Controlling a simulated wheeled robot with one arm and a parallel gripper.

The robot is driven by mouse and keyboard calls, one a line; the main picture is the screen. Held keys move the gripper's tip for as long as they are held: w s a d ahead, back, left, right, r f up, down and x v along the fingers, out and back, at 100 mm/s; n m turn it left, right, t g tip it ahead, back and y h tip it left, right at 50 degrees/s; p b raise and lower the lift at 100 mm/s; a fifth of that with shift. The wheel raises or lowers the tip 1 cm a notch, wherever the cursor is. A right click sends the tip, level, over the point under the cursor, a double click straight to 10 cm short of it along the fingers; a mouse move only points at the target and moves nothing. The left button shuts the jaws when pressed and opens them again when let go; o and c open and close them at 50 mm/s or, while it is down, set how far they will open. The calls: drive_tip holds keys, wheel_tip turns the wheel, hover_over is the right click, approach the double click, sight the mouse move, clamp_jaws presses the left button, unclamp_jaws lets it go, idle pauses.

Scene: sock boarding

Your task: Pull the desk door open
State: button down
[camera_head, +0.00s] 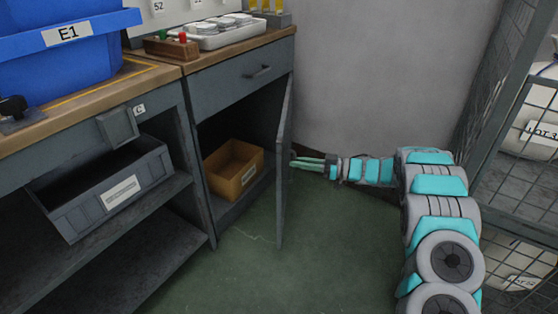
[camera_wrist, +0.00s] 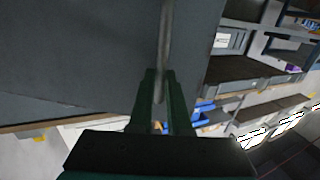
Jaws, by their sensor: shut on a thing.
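The grey desk door (camera_head: 284,190) stands swung out from the cabinet, seen nearly edge-on in the head view. The cabinet opening beside it is exposed. My gripper (camera_head: 296,162) is at the door's outer face, reaching in from the right. In the wrist view the two dark green fingers of my gripper (camera_wrist: 159,78) are closed around a grey bar-shaped handle (camera_wrist: 165,38). The grey door panel (camera_wrist: 75,50) fills the upper left of that view. The handle is hidden in the head view.
An orange-brown box (camera_head: 222,178) sits inside the cabinet. A closed drawer (camera_head: 240,80) is above the opening. A grey bin (camera_head: 110,190) tilts out at the left. A wire cage (camera_head: 510,120) stands at the right. The green floor (camera_head: 320,240) before the door is clear.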

drive_tip(key=shift+t, duration=0.3)
drive_tip(key=shift+w+d+r, duration=0.1)
drive_tip(key=shift+w+d, duration=0.05)
drive_tip(key=shift+d, duration=0.95)
drive_tip(key=shift+w+d+r, duration=0.1)
drive_tip(key=shift+w+d, duration=0.05)
drive_tip(key=shift+d, duration=0.9)
drive_tip(key=c, duration=1)
unclamp_jaws()
drive_tip(key=shift+w+f, duration=0.1)
drive_tip(key=shift+f, duration=0.05)
drive_tip(key=shift+c, duration=0.2)
drive_tip(key=shift+o, duration=0.7)
drive_tip(key=shift+a, duration=0.15)
